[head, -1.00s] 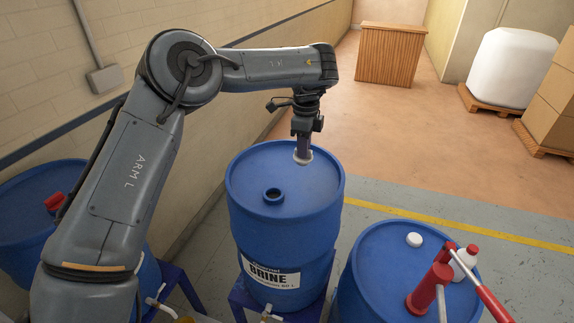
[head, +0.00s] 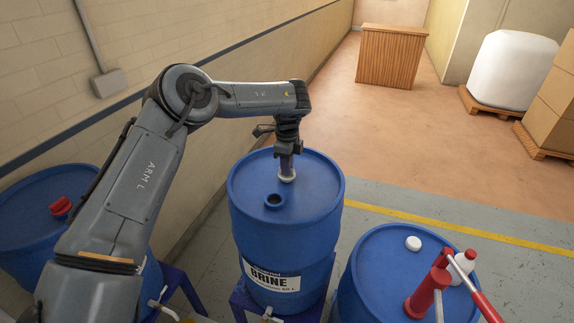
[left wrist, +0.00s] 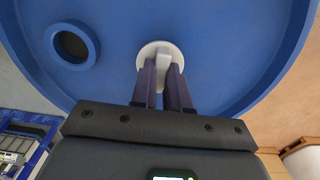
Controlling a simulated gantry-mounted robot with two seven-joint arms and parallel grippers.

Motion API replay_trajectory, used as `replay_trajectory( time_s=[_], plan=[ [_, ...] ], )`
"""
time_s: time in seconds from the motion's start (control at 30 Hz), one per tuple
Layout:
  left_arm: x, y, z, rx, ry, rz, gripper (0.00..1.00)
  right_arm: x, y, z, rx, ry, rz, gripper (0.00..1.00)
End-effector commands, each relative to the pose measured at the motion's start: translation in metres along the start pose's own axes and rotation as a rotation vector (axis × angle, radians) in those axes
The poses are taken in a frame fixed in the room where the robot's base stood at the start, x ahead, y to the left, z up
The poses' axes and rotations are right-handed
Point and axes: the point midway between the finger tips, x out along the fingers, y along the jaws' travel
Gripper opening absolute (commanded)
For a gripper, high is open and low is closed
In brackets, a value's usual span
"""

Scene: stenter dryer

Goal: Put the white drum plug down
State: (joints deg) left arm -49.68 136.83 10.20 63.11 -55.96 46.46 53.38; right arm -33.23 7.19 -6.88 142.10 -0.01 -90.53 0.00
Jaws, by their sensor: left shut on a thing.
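The white drum plug (left wrist: 155,48) is a round white disc with a raised grip. My left gripper (left wrist: 163,72) is shut on that grip. In the head view the left gripper (head: 287,172) points straight down, with the plug (head: 287,178) under its fingertips at the lid of the blue brine drum (head: 320,205). I cannot tell whether the plug touches the lid. The drum's open bung hole (head: 274,200) lies just in front and to the left of the plug; it also shows at upper left in the left wrist view (left wrist: 72,44). My right gripper is not in view.
Another blue drum (head: 30,220) stands at left by the wall. The brine drum's lid is otherwise clear.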

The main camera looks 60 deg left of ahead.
Motion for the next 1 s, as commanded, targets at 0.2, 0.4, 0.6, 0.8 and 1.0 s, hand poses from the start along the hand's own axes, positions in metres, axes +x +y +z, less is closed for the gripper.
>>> replay_trajectory(
  time_s=[0.2,0.4,0.6,0.8,1.0],
  plan=[
    [0.0,0.0,0.0,0.0,0.001,-0.001,0.0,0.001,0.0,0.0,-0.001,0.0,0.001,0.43],
    [0.003,0.0,0.0,0.0,0.0,0.0,0.23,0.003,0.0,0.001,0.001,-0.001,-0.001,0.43],
    [0.003,0.0,0.0,0.0,0.0,0.0,0.4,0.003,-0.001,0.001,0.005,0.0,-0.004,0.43],
    [0.002,0.0,0.0,0.0,0.001,0.0,0.4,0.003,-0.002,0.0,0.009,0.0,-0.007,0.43],
    [-0.009,-0.001,-0.001,0.0,0.0,-0.002,0.4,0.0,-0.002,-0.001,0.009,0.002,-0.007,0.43]
  ],
)
